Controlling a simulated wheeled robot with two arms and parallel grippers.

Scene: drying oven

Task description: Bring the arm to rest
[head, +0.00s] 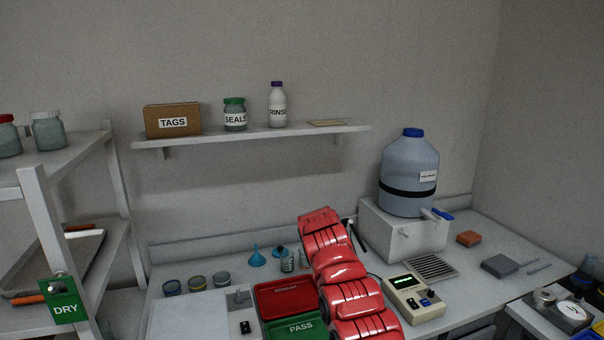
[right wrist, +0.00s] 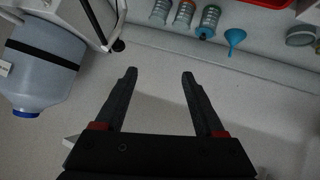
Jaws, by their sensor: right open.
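My red right arm (head: 341,265) rises from the bottom of the head view, over the bench and in front of the trays. In the right wrist view my right gripper (right wrist: 160,74) is open, its two dark fingers apart with nothing between them. Beyond the fingers is a bare pale surface. In the head view the gripper is mostly hidden behind the arm. My left gripper is not in view.
A blue water jug (head: 409,165) on a white stand is right of the arm. A red tray (head: 262,306), green PASS tray (head: 280,334) and a beige instrument (head: 413,300) flank the arm. A shelf (head: 250,136) hangs above. A blue funnel (right wrist: 234,37) and small bottles are near the gripper.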

